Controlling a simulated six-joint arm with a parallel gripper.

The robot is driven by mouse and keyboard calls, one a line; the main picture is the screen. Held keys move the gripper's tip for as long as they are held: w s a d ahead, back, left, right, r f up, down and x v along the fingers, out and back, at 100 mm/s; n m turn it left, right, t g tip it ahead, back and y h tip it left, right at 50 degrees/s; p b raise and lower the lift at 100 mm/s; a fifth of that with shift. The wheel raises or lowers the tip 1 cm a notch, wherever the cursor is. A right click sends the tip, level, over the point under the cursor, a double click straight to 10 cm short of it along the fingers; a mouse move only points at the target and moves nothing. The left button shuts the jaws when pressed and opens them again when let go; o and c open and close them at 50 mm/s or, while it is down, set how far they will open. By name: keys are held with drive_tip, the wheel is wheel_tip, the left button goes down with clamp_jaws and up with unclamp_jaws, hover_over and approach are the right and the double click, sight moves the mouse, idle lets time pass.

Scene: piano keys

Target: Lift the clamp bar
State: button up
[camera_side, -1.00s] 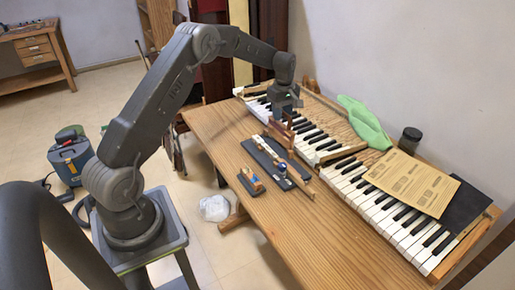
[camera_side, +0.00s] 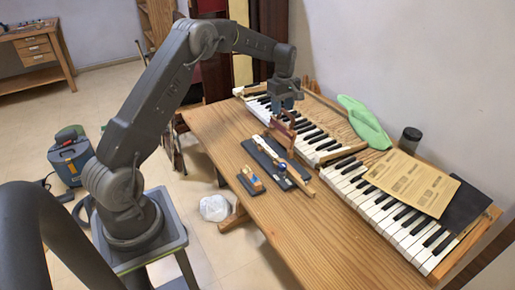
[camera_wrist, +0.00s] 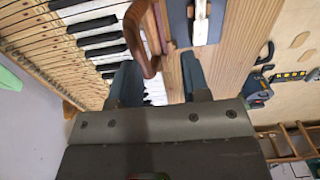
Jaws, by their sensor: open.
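A reddish-brown wooden bar, which looks like the clamp bar (camera_side: 282,131), stands tilted up at the far end of the dark fixture board (camera_side: 262,150). In the wrist view the bar (camera_wrist: 141,48) shows as a curved brown piece with its end near the gap between my fingers. My gripper (camera_side: 285,106) is above the bar in the side view. In the wrist view my gripper (camera_wrist: 161,84) has its two fingers apart, with nothing clearly held. Whether a finger touches the bar cannot be told.
The piano keyboard (camera_side: 405,225) runs along the wall side of the wooden table (camera_side: 330,250). The near table is clear.

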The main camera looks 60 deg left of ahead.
drive_tip(key=shift+r, duration=1.75)
drive_tip(key=shift+r, duration=0.1)
drive_tip(key=s+d+r+m+t, duration=0.3)
drive_tip(key=s+d+r+m, duration=0.5)
drive_tip(key=s+d+r, duration=0.45)
drive_tip(key=s+d+m+t, duration=0.1)
drive_tip(key=s+d+m, duration=0.4)
drive_tip(key=s, duration=0.5)
drive_tip(key=s+d+m+t, duration=0.1)
drive_tip(key=s+d+m, duration=0.4)
drive_tip(key=s, duration=0.4)
drive_tip(key=shift+s+d+f+t, duration=0.25)
drive_tip(key=shift+s+d+t, duration=0.1)
drive_tip(key=shift+d, duration=0.25)
